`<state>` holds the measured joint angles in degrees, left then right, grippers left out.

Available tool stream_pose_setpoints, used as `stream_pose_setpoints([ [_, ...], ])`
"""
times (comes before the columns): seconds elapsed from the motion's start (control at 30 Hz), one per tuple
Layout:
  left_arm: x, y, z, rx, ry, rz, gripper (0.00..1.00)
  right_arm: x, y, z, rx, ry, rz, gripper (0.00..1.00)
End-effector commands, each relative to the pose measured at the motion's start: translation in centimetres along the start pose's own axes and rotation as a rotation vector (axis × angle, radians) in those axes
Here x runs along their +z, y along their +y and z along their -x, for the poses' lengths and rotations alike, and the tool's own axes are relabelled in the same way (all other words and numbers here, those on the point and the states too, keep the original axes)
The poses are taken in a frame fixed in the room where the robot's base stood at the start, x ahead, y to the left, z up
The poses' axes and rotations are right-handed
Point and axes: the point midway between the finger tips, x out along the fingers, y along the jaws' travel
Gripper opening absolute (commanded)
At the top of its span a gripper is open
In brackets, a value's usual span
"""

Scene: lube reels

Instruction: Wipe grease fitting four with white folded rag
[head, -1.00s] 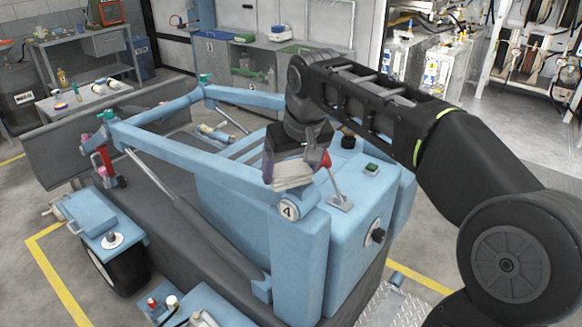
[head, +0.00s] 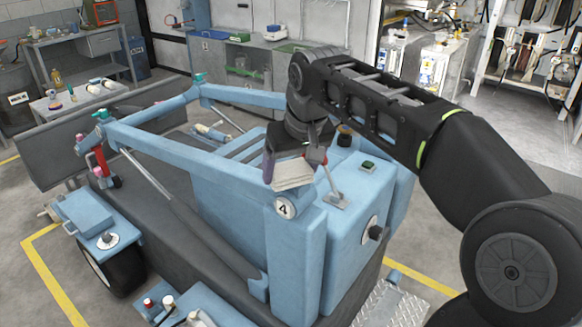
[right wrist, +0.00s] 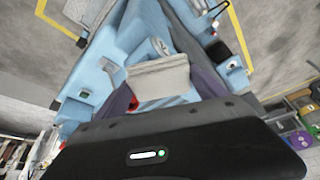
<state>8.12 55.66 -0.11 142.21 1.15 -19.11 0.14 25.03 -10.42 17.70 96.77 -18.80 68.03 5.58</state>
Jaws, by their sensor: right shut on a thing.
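My right gripper (head: 281,168) is shut on the white folded rag (head: 293,175) and holds it at the top corner of the blue machine. In the right wrist view the rag (right wrist: 158,78) lies between the purple fingers. The round plate marked 4 (head: 284,207) is on the blue post just below the rag. The rag covers the area above this plate, so I cannot see the grease fitting itself or tell whether the rag touches it. My left gripper is not in view.
The blue lift arms (head: 190,152) reach back to the left. A lever with a red knob (head: 333,187) stands close right of the rag. A blue toolbox (head: 86,212) is at the left. A workbench (head: 85,45) stands behind.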

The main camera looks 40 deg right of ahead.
Motion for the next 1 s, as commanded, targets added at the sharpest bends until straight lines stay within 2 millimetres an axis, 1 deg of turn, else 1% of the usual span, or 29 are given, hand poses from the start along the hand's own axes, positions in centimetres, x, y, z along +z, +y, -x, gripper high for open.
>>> stream_pose_setpoints([
  [0.5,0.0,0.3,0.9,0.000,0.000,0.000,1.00,-1.7,-1.1,-0.9,0.000,0.000,0.001,0.35],
  [1.0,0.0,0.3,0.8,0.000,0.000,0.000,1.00,-1.6,-1.1,-1.0,0.000,0.000,0.000,0.35],
])
